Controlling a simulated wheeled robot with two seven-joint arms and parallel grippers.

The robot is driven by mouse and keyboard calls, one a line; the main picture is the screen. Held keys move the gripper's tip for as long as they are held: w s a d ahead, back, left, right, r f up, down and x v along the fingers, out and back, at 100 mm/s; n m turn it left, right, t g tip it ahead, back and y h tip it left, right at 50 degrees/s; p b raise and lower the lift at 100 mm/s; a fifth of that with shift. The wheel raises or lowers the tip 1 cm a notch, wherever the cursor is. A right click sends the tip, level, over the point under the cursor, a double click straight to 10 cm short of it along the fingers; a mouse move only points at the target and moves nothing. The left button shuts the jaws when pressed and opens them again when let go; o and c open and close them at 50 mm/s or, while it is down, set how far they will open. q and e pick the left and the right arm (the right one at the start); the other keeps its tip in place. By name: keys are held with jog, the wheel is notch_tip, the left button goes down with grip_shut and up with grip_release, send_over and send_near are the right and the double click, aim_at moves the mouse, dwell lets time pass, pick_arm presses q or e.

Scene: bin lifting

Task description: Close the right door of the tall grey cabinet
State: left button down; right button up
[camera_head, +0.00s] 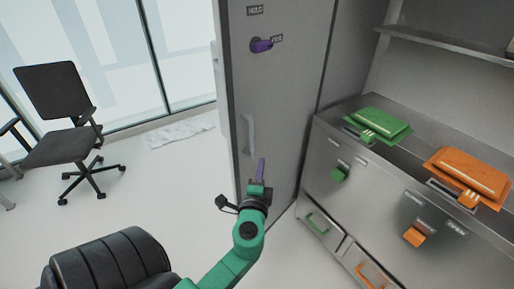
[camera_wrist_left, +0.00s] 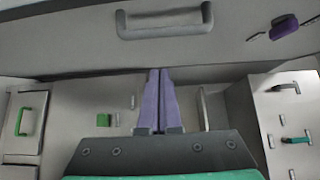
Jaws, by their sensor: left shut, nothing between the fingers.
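The tall grey cabinet's door panel (camera_head: 285,105) stands upright in the middle of the head view, beside the drawer unit. It has a grey bar handle (camera_head: 249,135) low on its face and a purple knob (camera_head: 261,45) higher up. My left gripper (camera_head: 261,168) has purple fingers, which are shut together and empty, in front of the panel's lower part, just below the bar handle. In the left wrist view, the shut fingers (camera_wrist_left: 158,85) point toward the panel (camera_wrist_left: 80,38), with the bar handle (camera_wrist_left: 165,22) beyond them. Whether they touch the panel is unclear. My right gripper is out of view.
A steel drawer unit (camera_head: 365,195) stands to the right, with a green packet (camera_head: 380,122) and an orange packet (camera_head: 470,172) on top. An office chair (camera_head: 62,140) stands at the left, and a black padded seat (camera_head: 110,265) at the bottom. Floor (camera_head: 170,185) between them is clear.

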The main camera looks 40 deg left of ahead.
pick_arm(q)
jog(key=w+a+p, duration=0.2)
jog(key=w+a, duration=0.2)
jog(key=a, duration=0.2)
jog(key=shift+w, duration=0.2)
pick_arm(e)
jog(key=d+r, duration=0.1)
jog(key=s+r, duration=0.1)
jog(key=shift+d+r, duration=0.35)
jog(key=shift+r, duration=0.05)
